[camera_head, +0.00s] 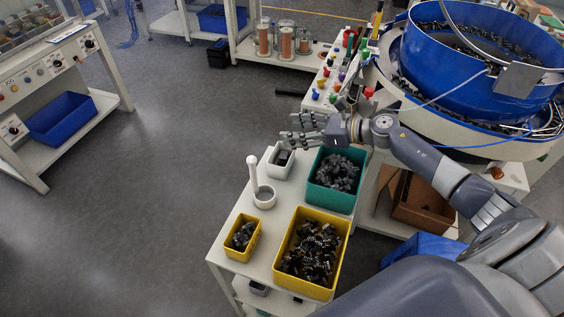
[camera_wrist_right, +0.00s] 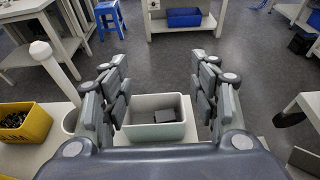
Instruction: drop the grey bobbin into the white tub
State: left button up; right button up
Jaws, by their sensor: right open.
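The white tub (camera_head: 270,169) stands at the far left of the small white table, and shows below my fingers in the right wrist view (camera_wrist_right: 153,132). A small dark grey block-like piece (camera_head: 283,158), probably the grey bobbin, lies inside the tub, against its right side in the wrist view (camera_wrist_right: 165,115). My right gripper (camera_head: 291,128) is open, its fingers spread above and just beyond the tub. Nothing shows between the fingers in the wrist view (camera_wrist_right: 158,78). My left gripper is not in view.
A green bin (camera_head: 332,205) of grey parts, a large yellow bin (camera_head: 289,283) and a small yellow bin (camera_head: 239,256) share the table. A blue bowl feeder (camera_head: 430,57) fills the right. The floor at left is clear.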

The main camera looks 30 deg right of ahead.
jog(key=shift+v, duration=1.65)
